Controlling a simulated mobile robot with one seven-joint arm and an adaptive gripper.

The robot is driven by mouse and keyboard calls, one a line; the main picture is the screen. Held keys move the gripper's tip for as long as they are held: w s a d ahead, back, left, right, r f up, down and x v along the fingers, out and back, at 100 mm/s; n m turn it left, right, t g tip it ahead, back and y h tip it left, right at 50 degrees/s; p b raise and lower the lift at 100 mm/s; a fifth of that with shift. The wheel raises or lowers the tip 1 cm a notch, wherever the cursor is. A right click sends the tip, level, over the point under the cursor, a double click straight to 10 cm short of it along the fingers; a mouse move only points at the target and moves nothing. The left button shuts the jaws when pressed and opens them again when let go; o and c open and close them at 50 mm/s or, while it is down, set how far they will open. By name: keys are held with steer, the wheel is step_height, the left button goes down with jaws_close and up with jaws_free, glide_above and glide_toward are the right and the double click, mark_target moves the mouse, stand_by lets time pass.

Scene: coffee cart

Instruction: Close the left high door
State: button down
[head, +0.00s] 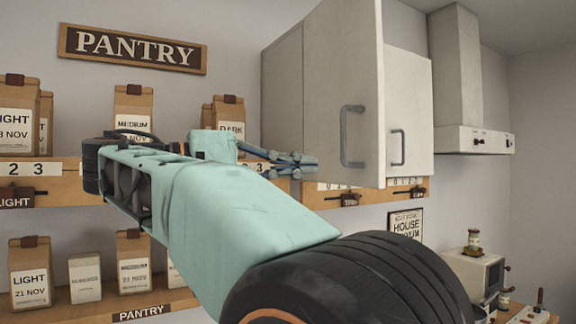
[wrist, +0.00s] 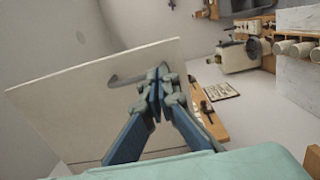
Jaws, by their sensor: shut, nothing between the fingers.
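The left high door (head: 338,80) is a pale panel on the wall cabinet. It stands partly open, its right edge swung out from the cabinet in front of the right door. Its grey bar handle (head: 352,137) is near that free edge; the handle also shows in the wrist view (wrist: 124,79). My gripper (head: 314,165) is shut and empty, and overlaps the lower left of the door in the head view. In the wrist view my gripper (wrist: 158,72) is in front of the door panel (wrist: 85,100), its tips beside the handle. I cannot tell whether they touch the door.
The right door (head: 415,110) is shut flat, with its own handle (head: 397,147). A range hood (head: 460,90) is to the right. Pantry shelves (head: 70,190) with several coffee bags are on the left, and a shelf with hooks (head: 380,192) runs below the cabinet.

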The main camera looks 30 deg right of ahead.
mark_target(372, 164)
steer(key=d, duration=0.3)
steer(key=d+p, duration=0.1)
steer(key=d, duration=0.6)
steer(key=shift+s+d+r, duration=0.1)
steer(key=shift+s+d, duration=0.15)
steer(key=shift+d, duration=0.7)
